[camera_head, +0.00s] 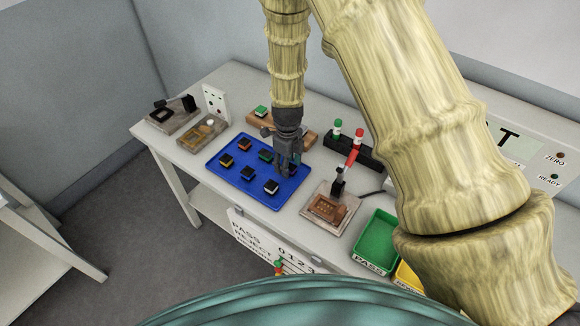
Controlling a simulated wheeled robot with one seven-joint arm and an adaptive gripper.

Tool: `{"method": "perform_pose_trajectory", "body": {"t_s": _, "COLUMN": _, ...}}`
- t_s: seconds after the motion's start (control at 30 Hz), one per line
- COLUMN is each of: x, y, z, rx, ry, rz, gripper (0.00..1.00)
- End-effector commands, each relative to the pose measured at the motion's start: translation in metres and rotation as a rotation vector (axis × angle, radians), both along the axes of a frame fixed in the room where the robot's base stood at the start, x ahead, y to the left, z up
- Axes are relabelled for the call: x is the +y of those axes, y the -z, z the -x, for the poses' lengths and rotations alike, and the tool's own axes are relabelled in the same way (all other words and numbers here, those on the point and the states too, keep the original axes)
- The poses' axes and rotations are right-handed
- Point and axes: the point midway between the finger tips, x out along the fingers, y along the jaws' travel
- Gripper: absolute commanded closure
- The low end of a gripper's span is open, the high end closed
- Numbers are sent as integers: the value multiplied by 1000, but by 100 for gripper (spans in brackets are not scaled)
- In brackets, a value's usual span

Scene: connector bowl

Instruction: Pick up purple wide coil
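The blue tray (222,178) holds several small dark coil blocks with coloured bands. A block with a blue or purple tint (247,174) sits near the tray's front middle, and one with a pale band (271,187) sits to its right. I cannot tell for sure which is the purple wide coil. My gripper (290,170) points down over the right part of the tray, right of the green-banded block (266,156). Its fingers are small and dark here, and I cannot tell how far apart they are. A block under or behind it may be hidden.
A clamp fixture (331,208) stands right of the tray, with a green PASS bin (377,241) beyond it. A black holder with green and red handles (350,152) stands behind. Wooden fixtures (203,132) stand at the left. My arm covers the right side.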

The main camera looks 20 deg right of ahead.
Motion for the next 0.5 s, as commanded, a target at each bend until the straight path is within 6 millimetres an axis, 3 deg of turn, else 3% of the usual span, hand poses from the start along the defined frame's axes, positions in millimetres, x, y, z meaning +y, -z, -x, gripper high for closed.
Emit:
{"method": "perform_pose_trajectory", "body": {"t_s": 0.2, "x": 0, "y": 12, "z": -1, "rx": 3, "ry": 0, "rz": 0, "gripper": 50}}
{"method": "perform_pose_trajectory", "body": {"t_s": 0.43, "x": 0, "y": 13, "z": -1, "rx": 2, "ry": 0, "rz": 0, "gripper": 50}}
{"method": "perform_pose_trajectory", "body": {"t_s": 0.5, "x": 0, "y": 13, "z": -1, "rx": 3, "ry": 0, "rz": 0, "gripper": 59}}
